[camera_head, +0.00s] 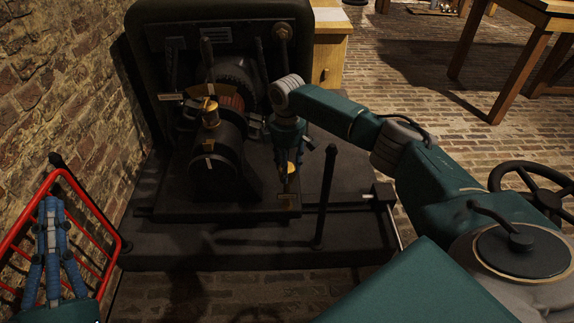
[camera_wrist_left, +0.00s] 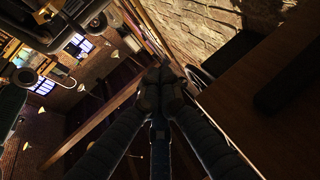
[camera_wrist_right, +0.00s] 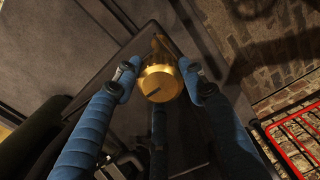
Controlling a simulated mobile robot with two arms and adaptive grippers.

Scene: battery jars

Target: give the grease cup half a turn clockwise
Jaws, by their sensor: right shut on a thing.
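The grease cup (camera_wrist_right: 160,84) is a round brass cap with a short dark mark on its face, seen in the right wrist view. The mark lies toward the cap's lower part. In the head view the cup shows as a small brass spot (camera_head: 291,169) at the machine's right front. My right gripper (camera_wrist_right: 163,84) has its blue fingers closed around the cup, and it comes down from above in the head view (camera_head: 289,165). My left gripper (camera_head: 51,205) is at the far left, away from the cup. Its fingertips meet with nothing visible between them in the left wrist view (camera_wrist_left: 161,88).
The dark machine (camera_head: 215,150) stands on a wide dark base (camera_head: 250,248). An upright post (camera_head: 326,195) rises right of the cup. A red rail frame (camera_head: 108,218) is around my left gripper, near the brick wall (camera_head: 50,90). A handwheel (camera_head: 535,190) is at the right.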

